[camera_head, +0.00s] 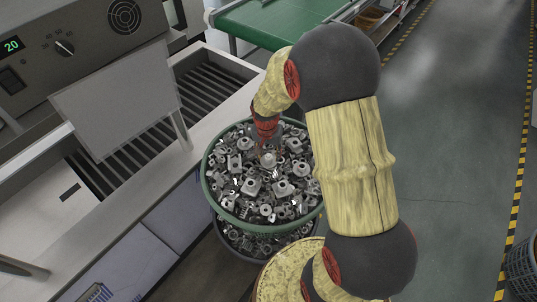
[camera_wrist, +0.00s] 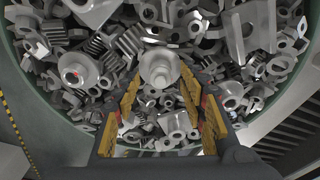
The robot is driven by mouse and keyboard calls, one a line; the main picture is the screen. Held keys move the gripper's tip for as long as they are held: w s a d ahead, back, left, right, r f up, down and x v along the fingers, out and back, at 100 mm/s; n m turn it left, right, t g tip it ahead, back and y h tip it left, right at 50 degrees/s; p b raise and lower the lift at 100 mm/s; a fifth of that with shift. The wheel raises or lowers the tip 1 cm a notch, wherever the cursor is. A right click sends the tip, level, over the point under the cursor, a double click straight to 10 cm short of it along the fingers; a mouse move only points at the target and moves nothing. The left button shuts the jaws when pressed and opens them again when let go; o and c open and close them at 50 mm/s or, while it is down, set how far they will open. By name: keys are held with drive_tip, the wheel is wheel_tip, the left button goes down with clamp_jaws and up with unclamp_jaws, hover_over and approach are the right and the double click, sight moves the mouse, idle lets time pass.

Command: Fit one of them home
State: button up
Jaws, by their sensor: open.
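A round green-rimmed basket (camera_head: 207,182) is heaped with grey metal parts (camera_head: 250,187), such as brackets, rings and finned blocks. The parts also fill most of the wrist view (camera_wrist: 95,70). My gripper (camera_head: 268,152) points down over the heap. In the wrist view my gripper (camera_wrist: 160,88) is open, with yellow-padded fingers apart. A round flanged part (camera_wrist: 158,68) with a domed centre lies at the fingertips, between them in the picture; I cannot tell whether they touch it. A similar flanged part (camera_wrist: 78,70) lies to its left. My arm hides the basket's right side.
A second basket of parts (camera_head: 262,242) stands beneath the first. At left is a grey machine (camera_head: 60,45) showing "20", with a slatted opening (camera_head: 215,88) and a raised panel (camera_head: 118,95). A green conveyor (camera_head: 275,20) is behind. Floor (camera_head: 450,120) at right is clear.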

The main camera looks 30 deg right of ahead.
wheel_tip(320, 180, up, 12)
drive_tip(key=s+a, duration=0.1)
drive_tip(key=shift+f, duration=0.2)
idle(0.6)
drive_tip(key=s+a+r+n+t+b, duration=0.1)
drive_tip(key=s+a+r+n+b, duration=0.1)
drive_tip(key=s, duration=0.4)
drive_tip(key=s+a+r+n+t+b, duration=0.2)
drive_tip(key=s+a+r+n, duration=0.2)
drive_tip(key=s+a+r, duration=0.1)
drive_tip(key=s+a+r+n+t+y+b, duration=0.1)
drive_tip(key=s+a+r+n+b, duration=0.1)
drive_tip(key=s+a, duration=0.4)
wheel_tip(320, 180, up, 2)
drive_tip(key=shift+s+n+t+b, duration=0.3)
drive_tip(key=shift+s+n+b, duration=0.1)
drive_tip(key=shift+s+n, duration=0.45)
